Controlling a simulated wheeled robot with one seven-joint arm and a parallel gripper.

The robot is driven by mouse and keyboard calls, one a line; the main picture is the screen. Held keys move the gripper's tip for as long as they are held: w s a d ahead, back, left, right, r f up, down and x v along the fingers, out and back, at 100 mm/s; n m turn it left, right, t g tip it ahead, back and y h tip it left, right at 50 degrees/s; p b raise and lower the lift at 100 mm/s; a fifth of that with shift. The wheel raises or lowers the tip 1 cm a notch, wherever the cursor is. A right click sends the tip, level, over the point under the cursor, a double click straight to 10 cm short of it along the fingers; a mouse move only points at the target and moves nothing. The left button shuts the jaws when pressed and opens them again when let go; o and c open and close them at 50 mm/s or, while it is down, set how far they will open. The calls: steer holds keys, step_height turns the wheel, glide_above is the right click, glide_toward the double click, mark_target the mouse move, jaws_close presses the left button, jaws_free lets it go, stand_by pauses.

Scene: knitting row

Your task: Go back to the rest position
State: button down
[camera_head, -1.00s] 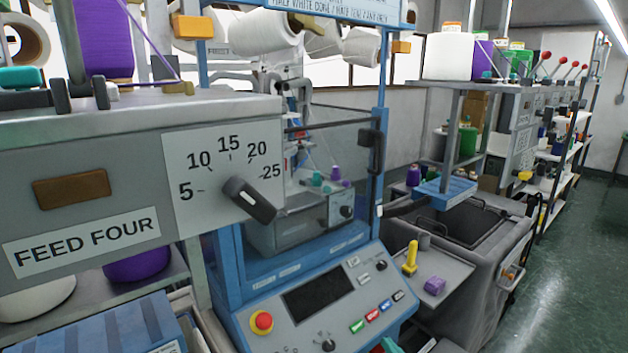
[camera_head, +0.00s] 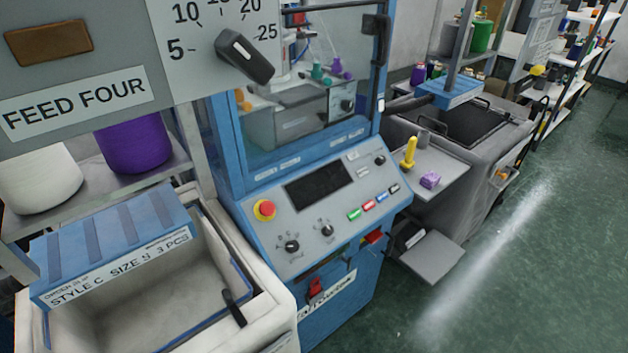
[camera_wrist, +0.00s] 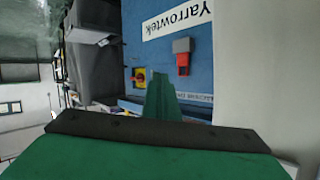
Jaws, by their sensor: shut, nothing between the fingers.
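My gripper (camera_wrist: 162,98) shows only in the wrist view, as green fingers closed together with nothing between them. It points at the blue front of the knitting machine (camera_wrist: 215,45), which looks upside down there. A red and grey switch (camera_wrist: 182,60) and a red and yellow knob (camera_wrist: 138,76) sit on that front near the fingertips. I cannot tell whether the fingers touch anything. In the head view the machine's control panel (camera_head: 320,215) has a dark screen, a red stop button (camera_head: 264,210) and black knobs. The red switch (camera_head: 316,290) shows low on its front.
A pale bin (camera_head: 268,320) with a blue lid piece (camera_head: 115,240) stands at lower left. A side shelf (camera_head: 440,165) holds a yellow peg and a purple block. Green floor (camera_head: 520,260) is open at right.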

steer(key=s+a+r+n, duration=0.1)
steer(key=s+a+r, duration=0.2)
steer(key=s+r, duration=0.3)
steer(key=s+a+r+n+t+y, duration=0.1)
steer(key=s+r, duration=0.5)
steer(key=s, duration=0.7)
steer(key=shift+s+a+n, duration=0.3)
steer(key=shift+a+n, duration=0.2)
steer(key=shift+a, duration=0.4)
steer(key=shift+r, duration=0.1)
